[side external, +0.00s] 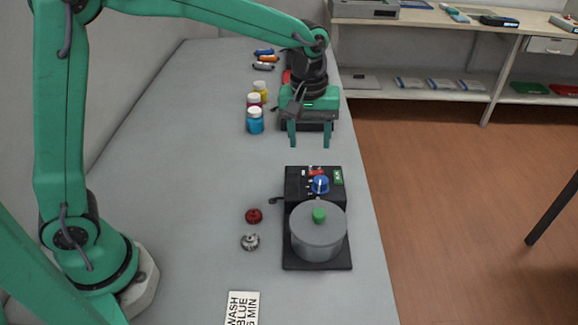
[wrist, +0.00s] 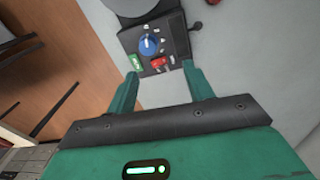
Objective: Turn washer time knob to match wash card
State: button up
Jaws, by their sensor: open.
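The washer (side external: 297,186) is a black unit on the grey table with a round grey lidded drum (side external: 318,236). Its blue time knob (side external: 320,185) is on the panel, beside a red switch (side external: 316,171) and a green label (side external: 338,177). The wrist view shows the blue knob (wrist: 149,44) with marks around it; they are too small to read. The wash card (side external: 242,308) reads "WASH BLUE" and a "MIN" line, its digit partly cut off. My gripper (side external: 308,140) is open and empty, above and behind the washer, fingers pointing down. The wrist view shows its fingertips (wrist: 160,72) apart, short of the panel.
A red knob-like part (side external: 254,216) and a grey one (side external: 250,242) lie left of the washer. Several bottles, including a blue one (side external: 255,121), stand left of my gripper. The table's right edge is close to the washer.

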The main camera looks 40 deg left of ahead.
aim_at(321, 180)
jog(key=shift+n+g, duration=0.3)
jog(key=shift+n, duration=0.2)
jog(key=w+d+f, duration=0.2)
jog(key=f, duration=0.1)
jog(key=shift+w+d+f, duration=0.1)
jog(key=shift+d+f, duration=0.05)
jog(key=shift+f, duration=3.9)
jog(key=c, duration=1)
